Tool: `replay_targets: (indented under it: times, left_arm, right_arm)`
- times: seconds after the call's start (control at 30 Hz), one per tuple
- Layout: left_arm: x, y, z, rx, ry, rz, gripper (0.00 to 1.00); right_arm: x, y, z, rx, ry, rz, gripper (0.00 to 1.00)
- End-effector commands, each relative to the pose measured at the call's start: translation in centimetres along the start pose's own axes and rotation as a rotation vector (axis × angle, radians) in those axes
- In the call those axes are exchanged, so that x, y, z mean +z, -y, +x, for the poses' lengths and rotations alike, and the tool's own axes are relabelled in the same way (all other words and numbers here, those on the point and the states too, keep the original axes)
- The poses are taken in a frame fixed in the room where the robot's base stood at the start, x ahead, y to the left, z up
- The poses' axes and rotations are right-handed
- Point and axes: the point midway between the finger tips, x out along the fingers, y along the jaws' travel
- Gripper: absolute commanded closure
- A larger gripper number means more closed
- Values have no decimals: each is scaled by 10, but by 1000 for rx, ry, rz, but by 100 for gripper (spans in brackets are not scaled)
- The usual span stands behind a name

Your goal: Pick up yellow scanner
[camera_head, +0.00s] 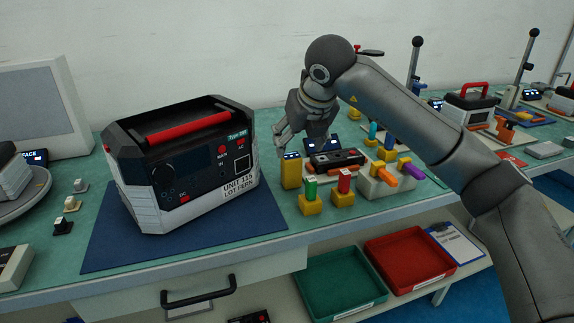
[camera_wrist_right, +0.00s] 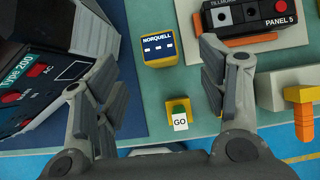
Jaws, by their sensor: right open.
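A yellow box-shaped device, which looks like the yellow scanner (camera_head: 291,172), stands upright on the bench just right of the large black and white unit. In the right wrist view the scanner (camera_wrist_right: 158,48) shows from above, with a dark top marked NORQUELL and small lit displays. My right gripper (camera_head: 293,138) is above and slightly behind it in the head view. In the right wrist view the gripper's (camera_wrist_right: 163,78) fingers are spread apart, with nothing between them, and the scanner lies ahead, between their lines. My left gripper is not in view.
The large unit (camera_head: 185,165) on a blue mat (camera_head: 110,240) stands close on the left. Yellow blocks with a green button (camera_head: 310,196) and a red button (camera_head: 343,188) stand in front. A dark panel (camera_head: 335,162) is close on the right. Green (camera_head: 343,283) and red (camera_head: 410,262) trays sit below.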

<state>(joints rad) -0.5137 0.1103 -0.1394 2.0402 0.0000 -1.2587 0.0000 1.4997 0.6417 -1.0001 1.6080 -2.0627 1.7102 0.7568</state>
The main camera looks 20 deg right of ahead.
Motion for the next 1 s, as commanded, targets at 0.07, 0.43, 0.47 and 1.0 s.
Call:
replay_targets:
  times: [0.07,0.43,0.47,1.0]
  left_arm:
    - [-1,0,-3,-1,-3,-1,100]
    - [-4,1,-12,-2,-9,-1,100]
    - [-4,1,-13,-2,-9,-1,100]
    - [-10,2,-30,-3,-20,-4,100]
  right_arm:
    - [-2,-1,16,1,-4,-1,34]
    - [-3,-2,51,4,-3,-3,34]
    - [-4,-2,54,4,-4,-3,34]
    - [-7,-1,97,4,0,-3,34]
